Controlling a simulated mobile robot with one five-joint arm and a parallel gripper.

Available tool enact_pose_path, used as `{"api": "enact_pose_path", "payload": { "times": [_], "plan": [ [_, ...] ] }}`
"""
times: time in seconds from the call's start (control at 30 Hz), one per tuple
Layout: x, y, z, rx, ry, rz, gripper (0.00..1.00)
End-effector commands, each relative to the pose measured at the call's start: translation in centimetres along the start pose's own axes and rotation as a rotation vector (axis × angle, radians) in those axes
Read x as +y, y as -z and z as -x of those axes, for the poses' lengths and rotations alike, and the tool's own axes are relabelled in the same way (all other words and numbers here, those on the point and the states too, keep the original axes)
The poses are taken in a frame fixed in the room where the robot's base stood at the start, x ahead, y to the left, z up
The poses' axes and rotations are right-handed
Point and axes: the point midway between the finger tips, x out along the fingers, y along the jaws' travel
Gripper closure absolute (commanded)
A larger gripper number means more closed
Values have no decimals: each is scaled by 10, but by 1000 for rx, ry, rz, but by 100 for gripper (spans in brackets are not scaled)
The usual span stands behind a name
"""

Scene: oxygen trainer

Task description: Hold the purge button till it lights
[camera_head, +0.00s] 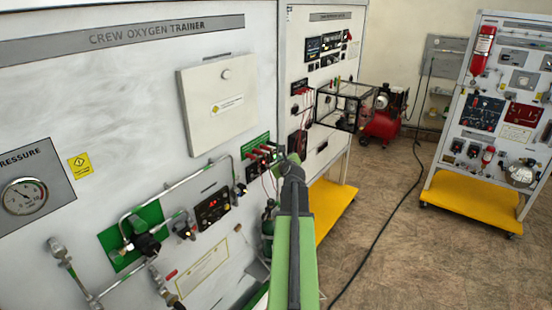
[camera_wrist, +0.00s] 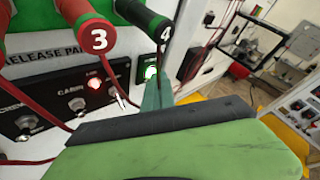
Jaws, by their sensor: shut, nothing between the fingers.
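A small round button (camera_wrist: 151,72) on a dark green-edged plate glows white-green in the wrist view, just right of the switch panel. No purge label is readable on it. My gripper (camera_wrist: 157,88) is shut and empty, its narrow green tip right below and in front of that button. The tip overlaps the lower edge of the button, and I cannot tell if they touch. In the head view my gripper (camera_head: 289,160) reaches to the right end of the trainer panel (camera_head: 110,80) and hides the button.
A red plug marked 3 (camera_wrist: 95,36) and a black plug marked 4 (camera_wrist: 140,18), with hanging leads, are close above the tip. The switch panel (camera_wrist: 50,108) has toggles and a lit red lamp (camera_wrist: 93,84). Open floor (camera_head: 400,250) lies to the right, crossed by a cable.

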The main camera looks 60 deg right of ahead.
Motion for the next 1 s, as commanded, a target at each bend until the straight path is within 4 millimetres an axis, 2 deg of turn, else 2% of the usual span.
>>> {"api": "enact_pose_path", "payload": {
  "times": [0.47, 1.0],
  "plan": [
    [0, 0, 0, 0, -1, 0, 100],
    [-8, 8, 11, 0, 0, 0, 100]
  ]
}}
